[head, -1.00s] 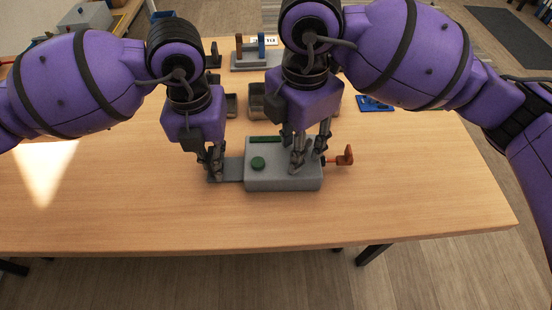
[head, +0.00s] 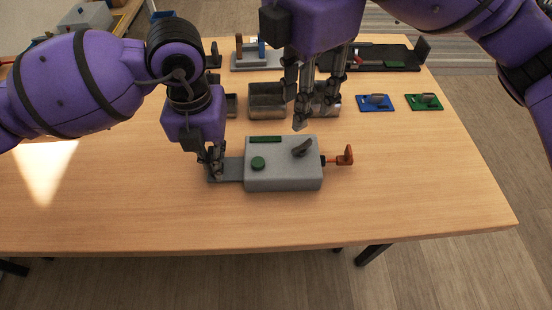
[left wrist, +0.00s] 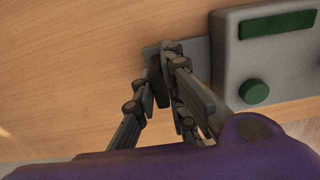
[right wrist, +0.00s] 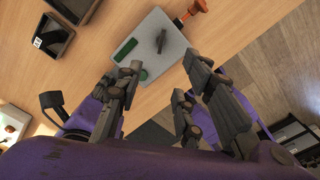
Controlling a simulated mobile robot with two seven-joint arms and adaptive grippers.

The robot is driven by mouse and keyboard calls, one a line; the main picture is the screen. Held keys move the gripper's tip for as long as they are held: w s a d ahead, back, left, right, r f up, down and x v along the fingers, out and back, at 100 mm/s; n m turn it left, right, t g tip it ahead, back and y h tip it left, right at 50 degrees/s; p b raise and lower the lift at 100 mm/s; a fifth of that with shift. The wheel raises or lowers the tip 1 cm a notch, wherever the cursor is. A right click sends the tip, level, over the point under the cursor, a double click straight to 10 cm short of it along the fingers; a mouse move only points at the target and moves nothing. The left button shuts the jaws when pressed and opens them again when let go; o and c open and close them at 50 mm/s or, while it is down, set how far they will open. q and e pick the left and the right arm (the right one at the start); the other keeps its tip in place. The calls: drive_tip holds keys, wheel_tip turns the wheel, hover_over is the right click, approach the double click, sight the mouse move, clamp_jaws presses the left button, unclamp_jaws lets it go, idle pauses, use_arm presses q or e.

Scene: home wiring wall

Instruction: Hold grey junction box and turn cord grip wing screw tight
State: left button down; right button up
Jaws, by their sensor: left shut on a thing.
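The grey junction box (head: 283,179) sits on the table, with a flat grey plate (head: 232,168) at its left side. On its top are a green round knob (head: 258,163), a green strip (head: 265,139) and a dark grey wing (head: 302,148), set diagonally. An orange-red handled piece (head: 345,156) sticks out at its right side. My left gripper (head: 214,170) is shut on a dark upright tab on the plate; its fingers (left wrist: 168,62) mostly hide the tab. My right gripper (head: 313,115) is open and empty, behind and above the box; the wing also shows beyond its fingers (right wrist: 161,42).
A dark open bin (head: 268,105) stands behind the box. A blue piece (head: 376,103) and a green piece (head: 424,102) lie at the back right. A rack (head: 258,60) and a black tray (head: 375,58) stand farther back. The table front is clear.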

sight(296, 148)
drive_tip(key=shift+r, duration=0.1)
drive_tip(key=shift+c, duration=1.2)
drive_tip(key=shift+w+d, duration=0.15)
drive_tip(key=shift+d, duration=0.2)
drive_tip(key=shift+c, duration=0.2)
wheel_tip(296, 148, down, 3)
drive_tip(key=shift+f, duration=0.15)
drive_tip(key=shift+s+a+f, duration=0.2)
drive_tip(key=shift+a+f, duration=0.05)
drive_tip(key=shift+a, duration=0.1)
drive_tip(key=shift+f, duration=4.25)
clamp_jaws()
